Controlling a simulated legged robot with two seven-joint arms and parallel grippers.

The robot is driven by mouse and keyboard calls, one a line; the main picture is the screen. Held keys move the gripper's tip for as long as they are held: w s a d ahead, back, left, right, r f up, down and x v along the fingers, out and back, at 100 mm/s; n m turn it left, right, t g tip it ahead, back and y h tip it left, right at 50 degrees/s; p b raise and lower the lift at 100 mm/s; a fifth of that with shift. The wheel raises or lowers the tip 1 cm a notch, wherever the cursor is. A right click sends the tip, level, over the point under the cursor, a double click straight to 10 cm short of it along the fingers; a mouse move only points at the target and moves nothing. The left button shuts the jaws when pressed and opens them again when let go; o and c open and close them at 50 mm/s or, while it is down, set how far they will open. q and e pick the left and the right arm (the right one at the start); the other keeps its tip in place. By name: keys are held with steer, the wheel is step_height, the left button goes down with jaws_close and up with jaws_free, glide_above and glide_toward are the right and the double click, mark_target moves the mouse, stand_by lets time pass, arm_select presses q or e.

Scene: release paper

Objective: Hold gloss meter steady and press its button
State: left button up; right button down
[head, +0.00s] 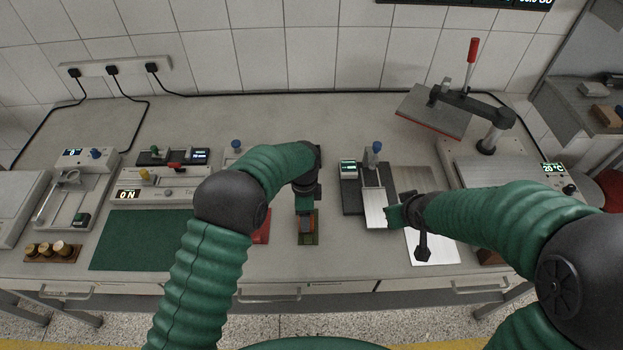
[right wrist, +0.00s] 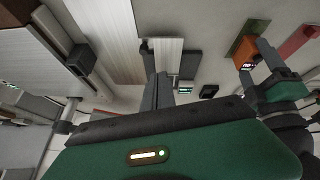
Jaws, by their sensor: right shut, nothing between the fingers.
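The gloss meter appears to be a small orange-brown box (head: 306,226) with a lit display on a green plate (head: 308,241) at the front middle of the bench. It also shows in the right wrist view (right wrist: 243,48). Its button cannot be made out. My left gripper (head: 305,212) points down right at the box. Its fingers look apart in the right wrist view (right wrist: 258,66), but whether they touch the box is unclear. My right gripper (head: 391,217) is shut and empty, to the right of the box, over the front of a grey plate. Its fingers (right wrist: 158,92) are together.
A dark device with a blue knob (head: 376,150) stands behind my right gripper. A red item (head: 262,232) lies left of the box. A green mat (head: 140,240) is at left, and a lever press (head: 470,105) at back right.

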arm_select(q)
steer(key=shift+w, duration=0.15)
steer(key=shift+f, duration=0.1)
arm_select(e)
steer(key=w+a+r+n+t+y, duration=0.1)
steer(key=w+a+n+t+y, duration=0.2)
steer(key=w, duration=0.5)
steer(key=w+a+n+t+y, duration=0.1)
steer(key=w+a+n+y, duration=0.15)
steer(key=w+n, duration=0.45)
steer(key=s+a+f+n+g+y, duration=0.5)
steer(key=s+f+n+g+y, duration=0.1)
steer(key=s+g+y, duration=0.2)
steer(key=shift+s+a+f+n+g+y, duration=0.3)
steer(key=shift+s+n+g+y, duration=0.1)
steer(key=shift+s+g, duration=0.3)
steer(key=shift+w, duration=0.1)
